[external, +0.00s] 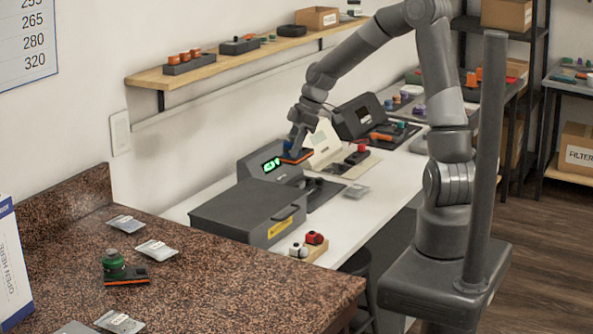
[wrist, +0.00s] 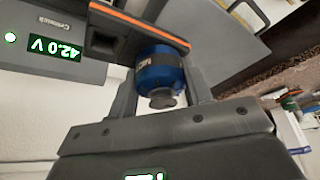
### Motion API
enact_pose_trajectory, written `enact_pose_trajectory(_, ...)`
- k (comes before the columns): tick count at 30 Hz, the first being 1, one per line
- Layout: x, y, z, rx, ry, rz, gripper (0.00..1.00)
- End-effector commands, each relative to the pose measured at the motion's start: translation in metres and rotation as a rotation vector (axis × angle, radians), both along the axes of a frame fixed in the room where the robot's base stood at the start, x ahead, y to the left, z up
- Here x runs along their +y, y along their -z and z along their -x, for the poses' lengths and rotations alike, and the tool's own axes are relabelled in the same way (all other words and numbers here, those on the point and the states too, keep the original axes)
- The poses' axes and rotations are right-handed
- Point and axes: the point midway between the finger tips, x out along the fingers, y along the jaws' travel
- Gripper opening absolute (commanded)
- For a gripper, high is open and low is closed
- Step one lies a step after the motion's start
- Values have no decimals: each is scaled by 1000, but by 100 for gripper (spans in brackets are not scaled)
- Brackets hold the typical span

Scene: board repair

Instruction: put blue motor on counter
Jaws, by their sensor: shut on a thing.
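The blue motor (wrist: 160,72) is between the fingers of my gripper (wrist: 163,88) in the wrist view, and my gripper is shut on it. A dark plate with an orange edge (wrist: 140,24) is at the motor's far end. In the external view my gripper (external: 291,147) is above the white bench, beside the grey tester with the green display (external: 262,163). The motor is small and mostly hidden there, with the orange-edged plate (external: 296,157) showing under it. The brown speckled counter (external: 220,280) is at the lower left, apart from my gripper.
A green motor on an orange-edged plate (external: 114,263) and several grey packets (external: 157,249) lie on the counter. A closed grey box (external: 245,208) stands between my gripper and the counter. Red and white motors (external: 315,238) sit near the bench's front edge. The counter's front right is clear.

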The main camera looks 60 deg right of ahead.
Motion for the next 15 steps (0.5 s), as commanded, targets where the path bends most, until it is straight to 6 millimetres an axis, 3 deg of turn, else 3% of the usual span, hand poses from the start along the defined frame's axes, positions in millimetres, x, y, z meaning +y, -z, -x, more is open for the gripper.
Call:
enact_pose_trajectory(1, 29, -4, -2, -3, -92, 1, 10)
enact_pose_trajectory(8, 151, -21, 12, -2, -522, 1, 10)
enact_pose_trajectory(15, 268, -40, 58, -3, -978, 2, 10)
